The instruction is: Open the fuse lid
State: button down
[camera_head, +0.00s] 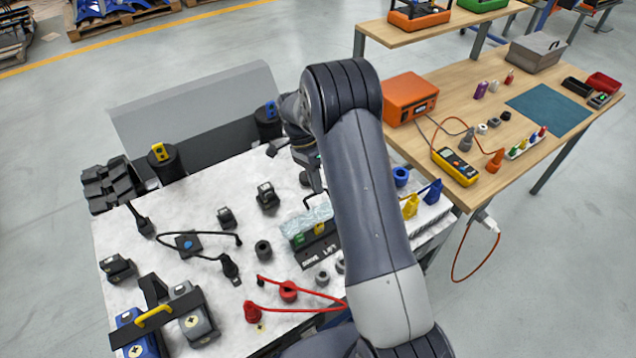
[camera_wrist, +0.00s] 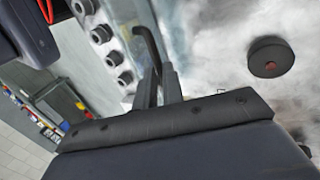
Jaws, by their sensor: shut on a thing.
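The fuse box (camera_head: 318,252) is a dark block marked "DRIVE LIFT" at the middle of the white worktop, left of my arm. A clear lid (camera_head: 306,219) lies over its top, with green and yellow fuses showing near it. I cannot tell how far the lid is raised. A black bent handle (camera_head: 309,199) rises by the lid. My gripper (camera_head: 316,188) is above it, partly hidden behind my arm. In the wrist view the fingers (camera_wrist: 160,84) are shut on the black bent handle (camera_wrist: 146,42), whose top sticks out past them.
Black round knobs (camera_head: 264,249), a red cable (camera_head: 290,291) and a black cable lie left and in front of the box. Yellow and blue connectors (camera_head: 411,206) stand right of my arm. A wooden bench with an orange unit (camera_head: 411,98) is at the right.

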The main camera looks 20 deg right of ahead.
jog(key=shift+w+a+f+b, duration=0.25)
jog(key=shift+w+f+b, duration=0.3)
jog(key=shift+w+f, duration=0.2)
jog(key=shift+w+a+f+b, duration=0.25)
jog(key=shift+w+f+b, duration=0.25)
jog(key=shift+w+f, duration=0.25)
jog(key=c, duration=1.5)
grip_release()
jog(key=shift+r, duration=0.1)
jog(key=b+v, duration=0.1)
jog(key=v, duration=0.9)
jog(key=shift+w+a+r, duration=0.1)
jog(key=shift+r, duration=0.2)
jog(key=shift+f, duration=0.15)
